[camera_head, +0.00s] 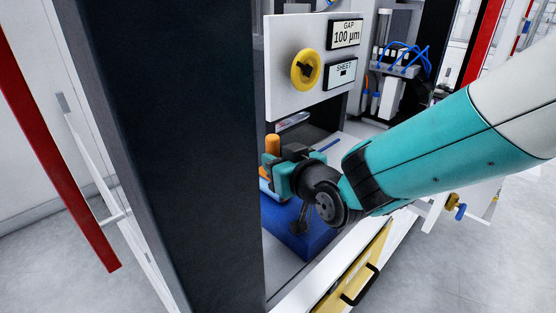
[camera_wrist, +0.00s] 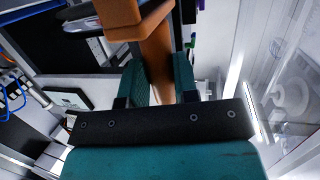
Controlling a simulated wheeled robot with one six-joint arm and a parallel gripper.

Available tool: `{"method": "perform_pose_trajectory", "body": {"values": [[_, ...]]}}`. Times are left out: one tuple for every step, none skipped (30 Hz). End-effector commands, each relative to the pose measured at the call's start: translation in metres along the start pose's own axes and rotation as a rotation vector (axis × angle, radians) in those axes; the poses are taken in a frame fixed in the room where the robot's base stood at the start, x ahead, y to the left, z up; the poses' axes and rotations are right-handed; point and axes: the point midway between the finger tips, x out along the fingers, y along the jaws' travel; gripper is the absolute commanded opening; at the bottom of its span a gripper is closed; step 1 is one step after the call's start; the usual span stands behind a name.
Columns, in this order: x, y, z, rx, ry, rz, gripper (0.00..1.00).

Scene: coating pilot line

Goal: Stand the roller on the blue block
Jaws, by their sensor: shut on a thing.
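The orange roller (camera_head: 272,145) stands roughly upright in my gripper (camera_head: 273,173), its top showing above the teal fingers. In the wrist view the roller (camera_wrist: 157,58) passes between the two teal fingers of my gripper (camera_wrist: 160,82), which are shut on it. The blue block (camera_head: 312,237) lies below my gripper in the head view, partly covered by my wrist and its shadow. The roller's lower end is mostly hidden behind the gripper and the dark post, so I cannot tell whether it touches the block.
A dark post (camera_head: 165,150) stands close on the left and cuts off part of the bench. A yellow drawer (camera_head: 350,275) with a black handle is below the bench edge.

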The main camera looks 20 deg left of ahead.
Motion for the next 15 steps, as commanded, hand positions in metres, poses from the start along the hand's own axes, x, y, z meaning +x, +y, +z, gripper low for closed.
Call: {"method": "perform_pose_trajectory", "body": {"values": [[0.0004, 0.0001, 0.0005, 0.0, 0.002, 0.0, 0.0], [0.0006, 0.0, 0.0017, 0.0, 0.002, 0.0, 0.0], [0.0009, 0.0001, 0.0032, 0.0, 0.002, 0.0, 0.0], [0.0008, 0.0001, 0.0037, 0.0, 0.0, 0.0, 0.3], [0.0006, 0.0001, 0.0027, 0.0, 0.0, 0.0, 0.37], [0.0006, 0.0001, 0.0025, 0.0, 0.0, 0.0, 0.46], [0.0005, 0.0, 0.0025, 0.0, 0.0, 0.0, 0.53], [0.0005, 0.0, 0.0025, 0.0, 0.0, 0.0, 0.53], [0.0005, 0.0, 0.0025, 0.0, 0.0, 0.0, 0.53], [0.0005, 0.0, 0.0025, 0.0, 0.0, 0.0, 0.53], [0.0005, 0.0, 0.0025, 0.0, 0.0, 0.0, 0.53], [0.0005, 0.0, 0.0024, 0.0, 0.0, 0.0, 0.53], [0.0005, 0.0, 0.0024, 0.0, 0.0, 0.0, 0.53], [0.0005, 0.0, 0.0023, 0.0, 0.0, 0.0, 0.53], [0.0004, 0.0001, 0.0017, 0.0, 0.0, 0.0, 0.53]]}}
